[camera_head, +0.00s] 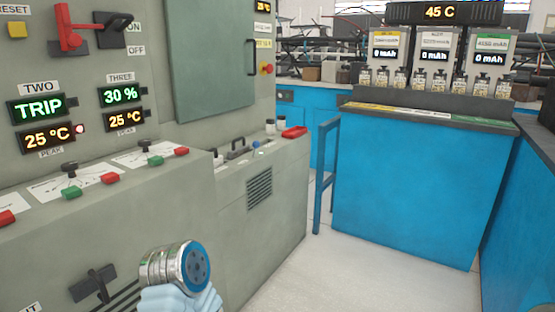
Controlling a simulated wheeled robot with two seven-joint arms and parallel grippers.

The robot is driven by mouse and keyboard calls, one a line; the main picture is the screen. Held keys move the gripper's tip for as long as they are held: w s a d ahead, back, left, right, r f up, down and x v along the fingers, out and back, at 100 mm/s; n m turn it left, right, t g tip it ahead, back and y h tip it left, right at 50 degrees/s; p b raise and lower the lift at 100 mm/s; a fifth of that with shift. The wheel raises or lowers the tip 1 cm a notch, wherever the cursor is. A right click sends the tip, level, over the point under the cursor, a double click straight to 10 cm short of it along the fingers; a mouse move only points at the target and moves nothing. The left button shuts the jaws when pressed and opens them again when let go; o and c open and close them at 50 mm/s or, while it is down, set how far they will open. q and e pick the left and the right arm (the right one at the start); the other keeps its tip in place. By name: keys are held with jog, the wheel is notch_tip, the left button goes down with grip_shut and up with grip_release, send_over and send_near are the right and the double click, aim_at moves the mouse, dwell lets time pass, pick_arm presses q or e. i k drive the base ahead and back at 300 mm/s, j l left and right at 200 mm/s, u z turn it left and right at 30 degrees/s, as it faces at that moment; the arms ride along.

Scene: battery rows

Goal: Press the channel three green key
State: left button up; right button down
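The channel three green key (155,160) is a small green block on the sloped top of the grey console, at the left of the view. Nothing touches the green key. A metal and blue joint of my own arm shows at the bottom, in front of the console. No fingertips of either gripper are in view.
Channel TWO's green key (72,192) and red key (110,178) lie to the left. A black handle (95,284) is on the console front. A blue rail (326,180) and blue bench (410,190) with chargers stand at right. The floor (375,275) between is clear.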

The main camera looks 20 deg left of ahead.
aim_at(154, 161)
jog(key=u, duration=1.95)
